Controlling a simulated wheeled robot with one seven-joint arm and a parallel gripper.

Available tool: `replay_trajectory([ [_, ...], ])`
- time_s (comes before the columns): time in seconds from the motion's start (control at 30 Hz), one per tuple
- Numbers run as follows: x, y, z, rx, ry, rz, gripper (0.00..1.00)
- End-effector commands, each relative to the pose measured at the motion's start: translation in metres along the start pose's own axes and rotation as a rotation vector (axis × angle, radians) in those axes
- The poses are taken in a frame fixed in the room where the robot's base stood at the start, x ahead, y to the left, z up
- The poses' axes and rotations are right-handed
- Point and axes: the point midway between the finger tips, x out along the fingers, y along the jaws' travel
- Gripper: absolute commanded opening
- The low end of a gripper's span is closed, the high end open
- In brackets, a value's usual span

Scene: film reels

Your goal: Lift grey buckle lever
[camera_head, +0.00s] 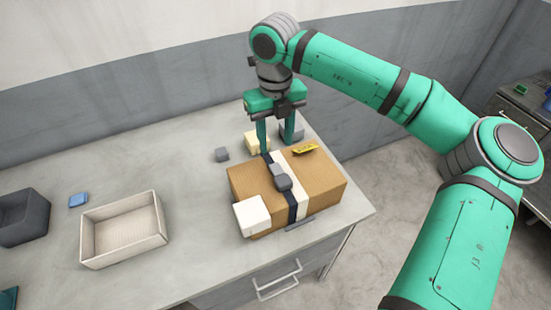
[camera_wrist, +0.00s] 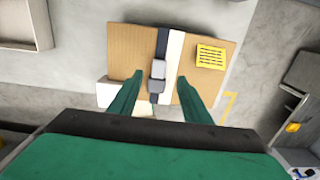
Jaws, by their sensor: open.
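A grey buckle (camera_head: 280,177) sits on a dark strap (camera_head: 293,205) that runs over a brown cardboard box (camera_head: 323,176) beside a pale band. In the wrist view the buckle (camera_wrist: 156,76) shows as two grey pieces on the strap, between my fingertips as seen from above. Which piece is the lever I cannot tell for sure. My gripper (camera_head: 277,140) is open and empty, pointing down above the far side of the box. In the wrist view my gripper's green fingers (camera_wrist: 160,90) stand wide apart on either side of the buckle.
A white block (camera_head: 252,215) is at the box's front left corner. A yellow label (camera_head: 305,149) lies on the box top. Small grey (camera_head: 222,154) and cream (camera_head: 257,141) blocks stand behind the box. An empty beige tray (camera_head: 124,230) stands left, with clear table between.

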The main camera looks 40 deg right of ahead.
Motion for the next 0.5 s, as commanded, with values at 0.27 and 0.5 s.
replay_trajectory([
  [0.27,0.05,0.001,0.0,-0.001,0.0,0.004,0.44],
  [0.5,0.077,0.001,0.0,0.0,-0.001,0.004,0.44],
])
